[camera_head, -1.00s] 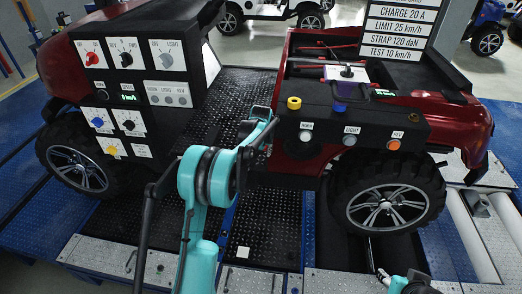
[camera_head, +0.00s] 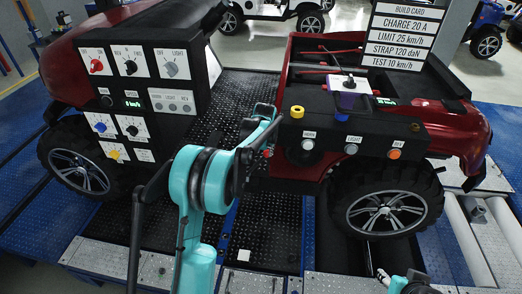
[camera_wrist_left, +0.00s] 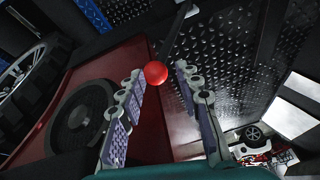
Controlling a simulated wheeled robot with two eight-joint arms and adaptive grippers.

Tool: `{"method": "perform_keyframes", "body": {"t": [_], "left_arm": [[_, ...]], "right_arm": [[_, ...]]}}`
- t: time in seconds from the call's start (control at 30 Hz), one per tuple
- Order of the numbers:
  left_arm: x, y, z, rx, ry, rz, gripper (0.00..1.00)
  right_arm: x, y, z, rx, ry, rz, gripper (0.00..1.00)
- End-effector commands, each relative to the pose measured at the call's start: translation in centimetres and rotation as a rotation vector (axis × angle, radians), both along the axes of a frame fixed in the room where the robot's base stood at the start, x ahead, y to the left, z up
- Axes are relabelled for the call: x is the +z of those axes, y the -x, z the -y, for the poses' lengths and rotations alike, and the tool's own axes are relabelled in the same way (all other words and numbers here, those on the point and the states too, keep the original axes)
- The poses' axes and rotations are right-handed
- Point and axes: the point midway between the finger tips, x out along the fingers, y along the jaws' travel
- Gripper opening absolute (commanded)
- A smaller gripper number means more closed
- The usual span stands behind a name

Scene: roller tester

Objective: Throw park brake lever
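The park brake lever's red ball knob (camera_wrist_left: 155,73) is in the left wrist view, with a dark rod (camera_wrist_left: 172,45) running up from it. My left gripper (camera_wrist_left: 159,75) is open, with one finger on each side of the knob. No contact is visible, and I cannot tell how deep the knob sits between the fingertips. In the head view, a small red knob (camera_head: 267,153) shows beside the red car body, by the end of my left arm; the left fingers are hard to make out there. My right gripper (camera_head: 385,277) shows only partly at the bottom edge.
A black panel with knobs (camera_head: 130,95) stands at left. A switch box (camera_head: 350,135) with round buttons lies across the red body (camera_head: 450,125). Wheels (camera_head: 388,210) flank the dark tread-plate floor (camera_head: 265,225). A build card (camera_head: 402,38) stands behind.

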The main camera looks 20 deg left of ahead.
Motion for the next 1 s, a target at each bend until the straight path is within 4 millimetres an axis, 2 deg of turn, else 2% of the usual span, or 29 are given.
{"method": "perform_keyframes", "body": {"t": [0.03,0.13,0.7,0.87,1.0], "left_arm": [[0.9,-0.3,2.2,-0.029,0.011,0.006,0.34],[1.3,-0.2,2.4,-0.029,0.011,0.006,0.34],[1.5,-0.1,2.5,-0.029,0.011,0.008,0.34],[2.8,0.4,2.0,-0.024,0.012,0.008,0.34],[4.7,1.3,1.2,-0.014,0.014,0.006,0.34]], "right_arm": [[0.4,0.0,0.0,0.000,0.000,0.000,0.40],[0.6,0.0,0.0,0.000,0.000,0.000,0.40],[0.6,0.0,0.0,0.000,0.000,0.000,0.40],[0.6,0.0,0.0,0.000,0.000,0.000,0.40],[0.6,0.0,0.0,0.000,0.000,0.000,0.40]]}}
